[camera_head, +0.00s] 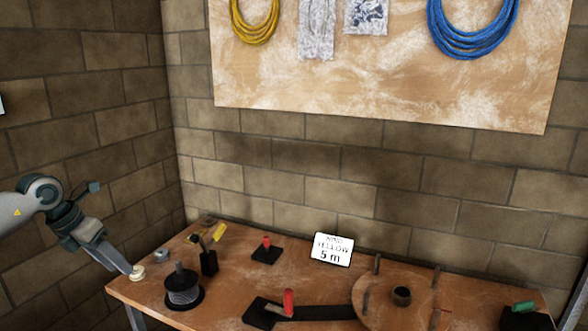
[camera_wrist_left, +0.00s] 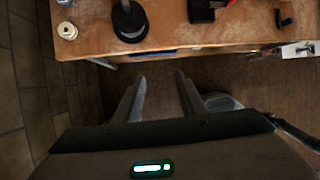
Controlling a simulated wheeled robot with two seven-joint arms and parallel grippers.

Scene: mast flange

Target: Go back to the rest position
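My left gripper (camera_head: 128,268) comes in from the left, by the left front corner of the workbench (camera_head: 225,295). In the left wrist view my left gripper (camera_wrist_left: 160,76) has its two fingers apart with only floor between them, in front of the bench's edge. A small cream ring-shaped piece (camera_head: 137,272) lies on the bench close by the fingertips in the head view; in the wrist view this piece (camera_wrist_left: 67,30) is well clear of the fingers. My right gripper cannot be made out in either view.
On the bench are a black spool (camera_head: 183,289), a black holder (camera_head: 208,263) with yellow-handled tools, red-handled pieces (camera_head: 289,302), a "WIND YELLOW 5 m" sign (camera_head: 331,249), a round wooden flange (camera_head: 378,297) with pegs and a green-topped black block (camera_head: 524,307). Brick walls stand behind.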

